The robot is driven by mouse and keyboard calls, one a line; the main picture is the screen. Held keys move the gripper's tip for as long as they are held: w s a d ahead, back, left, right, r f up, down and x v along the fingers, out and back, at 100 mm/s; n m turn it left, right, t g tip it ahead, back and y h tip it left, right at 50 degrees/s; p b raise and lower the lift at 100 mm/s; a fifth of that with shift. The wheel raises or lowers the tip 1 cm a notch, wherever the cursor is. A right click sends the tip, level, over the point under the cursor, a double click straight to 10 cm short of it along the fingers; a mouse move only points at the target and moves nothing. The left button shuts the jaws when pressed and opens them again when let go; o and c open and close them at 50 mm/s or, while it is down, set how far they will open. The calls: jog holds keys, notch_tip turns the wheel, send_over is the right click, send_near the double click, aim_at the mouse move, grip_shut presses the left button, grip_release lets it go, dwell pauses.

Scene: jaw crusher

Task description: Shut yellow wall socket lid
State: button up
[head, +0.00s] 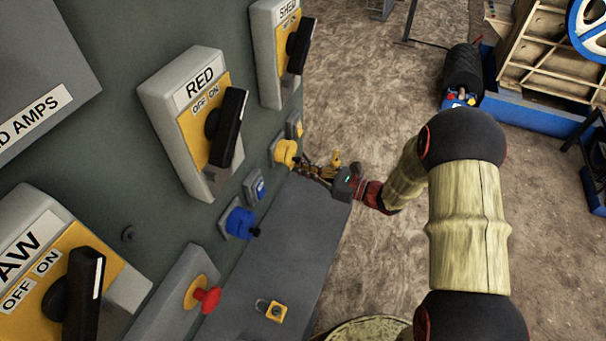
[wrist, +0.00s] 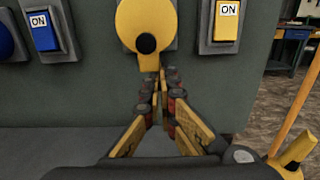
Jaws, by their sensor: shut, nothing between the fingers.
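The yellow wall socket (head: 285,152) sits low on the grey-green panel in the head view. In the wrist view its round yellow lid (wrist: 145,22) faces me at the top centre, with a black knob at its lower part. The lid looks flat over the socket front; no open socket face shows. My gripper (wrist: 160,80) is shut and empty, its fingertips just below the lid and pointing at the panel. In the head view my gripper (head: 302,168) is close to the socket. I cannot tell whether the fingertips touch the lid.
A blue socket (head: 238,222) and a blue ON switch (head: 255,187) are beside the yellow socket. A yellow ON switch (wrist: 227,22) is to its right. A grey ledge (head: 290,235) runs below. The RED switch box (head: 165,90) juts out above. Open floor lies right of the panel.

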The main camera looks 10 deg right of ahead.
jog(key=shift+o, duration=1.2)
jog(key=shift+s+a+f+g, duration=0.3)
jog(key=shift+s+a, duration=0.2)
jog(key=shift+s, duration=0.15)
jog(key=o, duration=0.7)
jog(key=shift+w+r, duration=0.15)
jog(key=shift+r, duration=0.15)
jog(key=v, duration=1.2)
jog(key=shift+f, duration=0.2)
